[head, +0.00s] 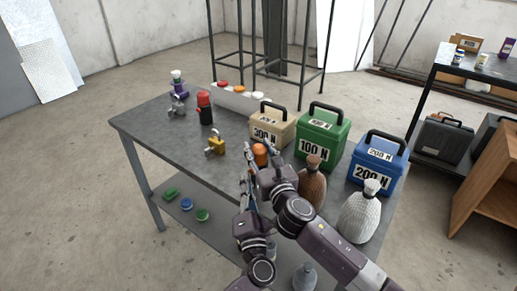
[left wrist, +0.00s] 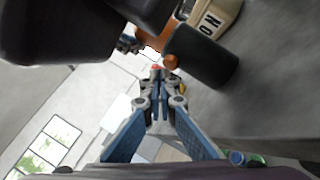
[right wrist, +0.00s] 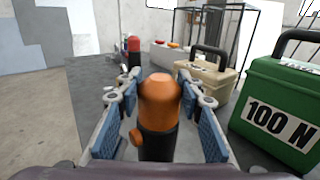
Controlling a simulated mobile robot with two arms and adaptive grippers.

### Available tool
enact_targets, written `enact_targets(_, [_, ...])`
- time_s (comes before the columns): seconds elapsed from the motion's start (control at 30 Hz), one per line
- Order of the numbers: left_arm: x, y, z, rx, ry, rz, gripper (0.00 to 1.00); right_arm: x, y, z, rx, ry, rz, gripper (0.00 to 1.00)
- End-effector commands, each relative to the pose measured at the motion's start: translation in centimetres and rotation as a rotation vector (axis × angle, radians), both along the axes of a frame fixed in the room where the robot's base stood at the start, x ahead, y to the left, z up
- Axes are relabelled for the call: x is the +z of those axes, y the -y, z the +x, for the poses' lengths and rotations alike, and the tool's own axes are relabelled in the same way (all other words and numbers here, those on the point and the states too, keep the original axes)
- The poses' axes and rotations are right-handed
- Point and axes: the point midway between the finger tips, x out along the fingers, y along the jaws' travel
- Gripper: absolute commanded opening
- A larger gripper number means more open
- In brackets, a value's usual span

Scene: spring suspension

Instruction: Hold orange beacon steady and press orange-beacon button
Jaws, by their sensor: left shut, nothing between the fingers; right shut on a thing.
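The orange beacon (head: 260,150) has an orange dome on a black base and stands at the table's near edge. My right gripper (head: 259,158) has its fingers on either side of it; in the right wrist view the dome (right wrist: 160,98) sits between the fingers. A small orange button (right wrist: 136,137) sticks out from the base's side. My left gripper (head: 249,180) is shut and empty beside the beacon. In the left wrist view its closed fingertips (left wrist: 157,76) are close to the button (left wrist: 170,61); I cannot tell whether they touch.
A yellow padlock-like item (head: 215,145), a red beacon (head: 205,107) and a button box (head: 236,96) are on the table. Beige (head: 272,127), green (head: 322,134) and blue (head: 377,162) weight cases and two bottles stand to the right. The table's left front is clear.

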Motion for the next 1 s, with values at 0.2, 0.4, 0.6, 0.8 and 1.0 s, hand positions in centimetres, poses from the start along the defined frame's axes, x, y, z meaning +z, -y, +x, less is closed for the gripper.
enact_targets(0.2, [-0.02, -0.01, -0.01, 0.0, 0.0, 0.0, 0.0, -0.06, 0.02, 0.0, -0.001, -0.001, 0.0, 0.06])
enact_targets(0.4, [-0.01, -0.02, -0.01, 0.0, 0.0, 0.0, 0.0, -0.06, 0.02, 0.01, -0.001, -0.001, 0.0, 0.06])
enact_targets(0.6, [0.01, 0.04, 0.07, 0.0, 0.0, 0.0, 0.0, -0.06, 0.03, 0.01, -0.001, -0.001, 0.0, 0.06])
enact_targets(0.8, [0.03, 0.4, 0.61, 0.001, 0.0, 0.0, 0.0, -0.05, 0.02, 0.0, 0.0, -0.001, 0.0, 0.06])
enact_targets(1.0, [0.06, 0.55, 0.74, -0.001, 0.0, 0.0, 0.0, -0.06, 0.0, -0.01, 0.0, -0.001, 0.0, 0.06])
